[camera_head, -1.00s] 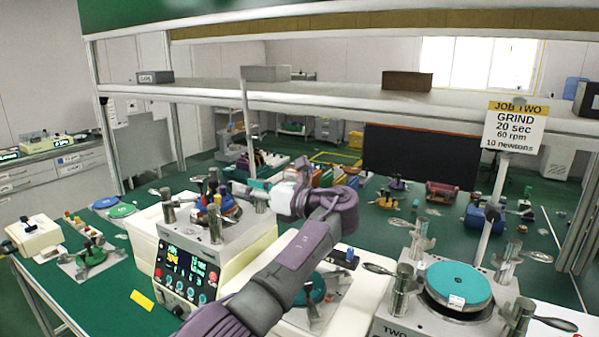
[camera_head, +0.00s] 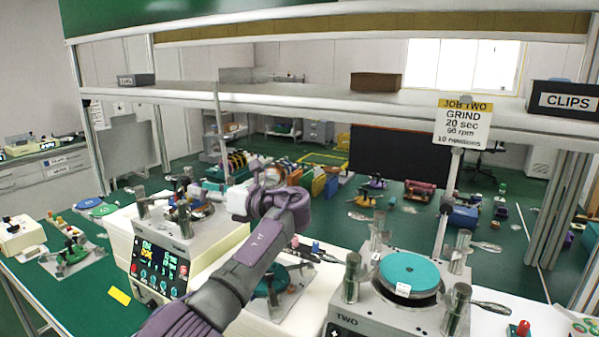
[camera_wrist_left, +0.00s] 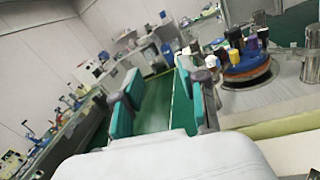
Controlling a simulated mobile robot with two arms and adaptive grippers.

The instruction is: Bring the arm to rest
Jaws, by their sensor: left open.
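My left arm reaches up from the bottom of the head view, and its white gripper body is beside the right rear of the left lapping machine (camera_head: 200,243). In the left wrist view my left gripper (camera_wrist_left: 157,100) is open, its two teal finger pads apart with nothing between them. The machine's round plate (camera_wrist_left: 245,70), with several small coloured pieces on it, lies to the right of the fingers there. In the head view the fingertips are small and hard to make out. My right gripper is not in view.
Machine TWO (camera_head: 375,318) carries a teal disc (camera_head: 410,268) and metal posts at the right. A shelf (camera_head: 320,98) crosses above the bench, with a JOB TWO sign (camera_head: 463,122) hanging from it. A green fixture (camera_head: 72,250) stands at the left. Open floor shows beyond the fingers.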

